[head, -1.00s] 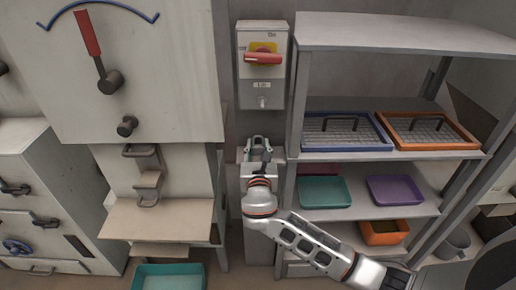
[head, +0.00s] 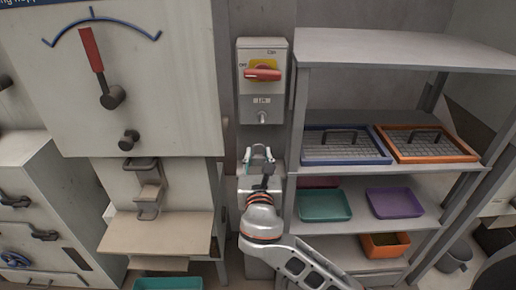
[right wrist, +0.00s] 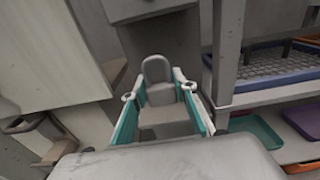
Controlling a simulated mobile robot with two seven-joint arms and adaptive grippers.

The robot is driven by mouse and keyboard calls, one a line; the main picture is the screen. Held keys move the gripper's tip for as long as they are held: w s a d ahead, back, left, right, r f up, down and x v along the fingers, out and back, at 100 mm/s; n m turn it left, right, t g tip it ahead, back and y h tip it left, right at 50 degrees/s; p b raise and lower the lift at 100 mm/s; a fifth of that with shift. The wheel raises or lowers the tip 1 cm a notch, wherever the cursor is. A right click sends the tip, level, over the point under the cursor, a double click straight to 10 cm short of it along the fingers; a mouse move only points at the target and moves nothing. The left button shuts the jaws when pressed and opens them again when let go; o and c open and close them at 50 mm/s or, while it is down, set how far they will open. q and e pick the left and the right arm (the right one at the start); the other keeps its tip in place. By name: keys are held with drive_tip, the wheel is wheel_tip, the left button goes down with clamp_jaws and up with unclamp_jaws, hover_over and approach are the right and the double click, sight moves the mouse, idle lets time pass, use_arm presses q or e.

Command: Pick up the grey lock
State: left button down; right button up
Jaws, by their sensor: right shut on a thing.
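My right gripper (head: 259,157) is in front of the wall column, below the switch box, with its fingers pointing up and away in the head view. In the right wrist view my right gripper (right wrist: 159,95) has its teal-sided fingers on either side of a grey, round-topped piece (right wrist: 157,75), which looks like the grey lock. The gripper is shut on it. In the head view the lock is too small and too covered by the fingers to make out clearly. My left gripper is not in view.
The switch box (head: 262,102) with a red handle (head: 262,75) hangs above my gripper. A shelf rack (head: 400,52) with coloured trays stands close on the right. The large pale machine (head: 180,100) with a red-handled lever is on the left.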

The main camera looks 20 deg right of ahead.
drive_tip(key=v, duration=1.3)
drive_tip(key=shift+f+b, duration=0.3)
drive_tip(key=shift+s, duration=0.1)
